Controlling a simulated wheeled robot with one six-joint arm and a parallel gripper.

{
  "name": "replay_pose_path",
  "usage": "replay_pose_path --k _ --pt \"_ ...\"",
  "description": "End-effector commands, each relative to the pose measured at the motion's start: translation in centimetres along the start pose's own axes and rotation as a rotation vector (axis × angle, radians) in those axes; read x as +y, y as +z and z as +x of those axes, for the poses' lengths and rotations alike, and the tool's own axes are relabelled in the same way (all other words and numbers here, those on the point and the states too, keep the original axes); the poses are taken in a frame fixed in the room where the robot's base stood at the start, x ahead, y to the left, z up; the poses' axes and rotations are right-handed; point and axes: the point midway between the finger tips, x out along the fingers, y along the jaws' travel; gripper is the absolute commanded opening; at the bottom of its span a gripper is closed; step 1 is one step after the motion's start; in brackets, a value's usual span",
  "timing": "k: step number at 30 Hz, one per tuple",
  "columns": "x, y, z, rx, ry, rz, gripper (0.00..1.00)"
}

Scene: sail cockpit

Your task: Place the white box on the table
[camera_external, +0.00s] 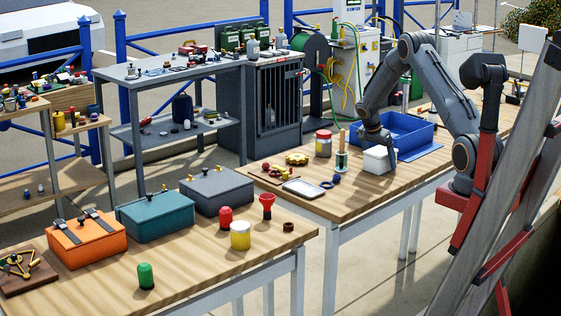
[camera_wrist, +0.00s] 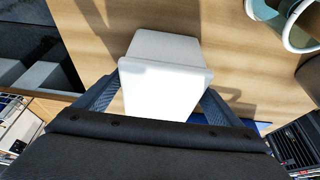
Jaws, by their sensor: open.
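The white box (camera_external: 378,160) stands on the wooden table (camera_external: 345,195), just in front of the blue bin (camera_external: 403,132). My gripper (camera_external: 377,146) is over the box, pointing down, with its fingers on either side of it. In the wrist view the white box (camera_wrist: 162,82) lies between the two dark blue fingers of my gripper (camera_wrist: 158,98). The jaws are open. The dark gripper body hides the lower part of that view, and I cannot tell whether a finger touches the box.
A spool-like item (camera_external: 341,157) stands close left of the box, with a red-lidded jar (camera_external: 323,143) behind it. A grey tray (camera_external: 304,188) and blue ring (camera_external: 327,184) lie nearer the front. Bare tabletop shows in front of the box.

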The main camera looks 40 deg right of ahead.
Motion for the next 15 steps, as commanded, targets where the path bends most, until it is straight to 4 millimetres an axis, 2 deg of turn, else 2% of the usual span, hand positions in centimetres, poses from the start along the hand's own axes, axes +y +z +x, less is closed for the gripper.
replay_pose_path --k 15 --pt "-0.1 0.1 -9.2 0.001 -0.004 0.001 0.89"
